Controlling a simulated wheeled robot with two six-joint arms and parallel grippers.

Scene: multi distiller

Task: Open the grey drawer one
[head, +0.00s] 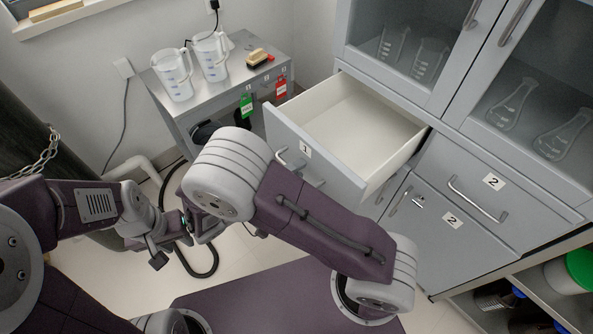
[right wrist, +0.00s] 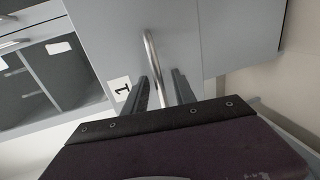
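The grey drawer marked 1 (head: 333,162) is pulled out of the cabinet, and its white empty inside shows. Its metal handle (head: 291,162) is on the front, partly covered by my right arm. In the right wrist view the handle (right wrist: 152,55) stands between the two fingers of my right gripper (right wrist: 160,92). The fingers are apart, with gaps beside the handle. My right gripper is hidden behind my arm in the head view. My left gripper (head: 178,246) is low at the left, away from the drawer. I cannot tell how far its fingers are apart.
The drawer and door marked 2 (head: 480,195) are shut, right of the open drawer. Glass flasks (head: 512,105) stand behind the upper cabinet doors. A small side table (head: 215,92) at the left holds two measuring jugs (head: 172,75) and a brush (head: 258,58).

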